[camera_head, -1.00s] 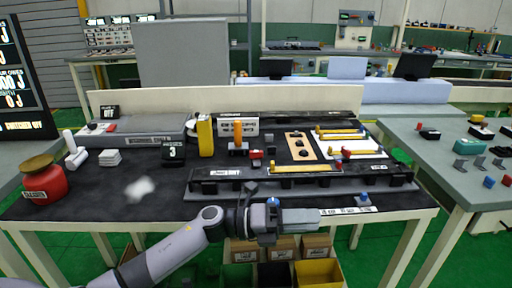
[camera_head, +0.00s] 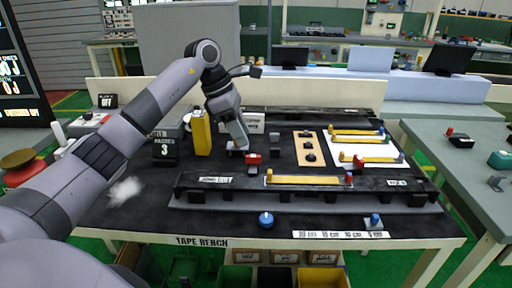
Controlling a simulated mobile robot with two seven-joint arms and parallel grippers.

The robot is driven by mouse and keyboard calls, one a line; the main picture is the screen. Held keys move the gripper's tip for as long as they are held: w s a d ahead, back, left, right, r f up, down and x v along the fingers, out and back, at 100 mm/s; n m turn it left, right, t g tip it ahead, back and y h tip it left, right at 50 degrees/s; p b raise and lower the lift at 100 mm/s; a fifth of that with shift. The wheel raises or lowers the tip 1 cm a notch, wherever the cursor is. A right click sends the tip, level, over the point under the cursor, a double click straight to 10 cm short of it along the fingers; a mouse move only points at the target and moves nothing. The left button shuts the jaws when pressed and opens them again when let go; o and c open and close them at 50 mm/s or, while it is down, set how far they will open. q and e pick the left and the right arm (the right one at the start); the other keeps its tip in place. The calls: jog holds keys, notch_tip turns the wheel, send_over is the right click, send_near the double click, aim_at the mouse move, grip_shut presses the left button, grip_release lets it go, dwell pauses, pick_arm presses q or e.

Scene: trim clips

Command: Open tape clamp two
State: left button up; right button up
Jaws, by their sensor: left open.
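My left gripper (camera_head: 239,145) comes down from above near the middle of the tape bench (camera_head: 130,225). It is open, with its fingertips over a small dark base (camera_head: 231,148). The gripper covers most of what stands there, and I cannot tell whether they touch. A red block (camera_head: 253,160) lies just in front of it. I cannot read which part is tape clamp two. My right gripper is not in view.
A yellow upright block (camera_head: 201,132) and a black "3" sign (camera_head: 166,150) stand left of the gripper. A tan plate (camera_head: 309,148) and a white sheet with yellow strips (camera_head: 365,152) lie to the right. A blue knob (camera_head: 266,219) sits at the front edge.

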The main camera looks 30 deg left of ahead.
aim_at(253, 156)
pick_arm(q)
jog(key=x, duration=0.6)
jog(key=shift+d+f+p, duration=0.2)
jog(key=shift+f+p, duration=0.05)
jog(key=shift+p, duration=0.05)
grip_shut()
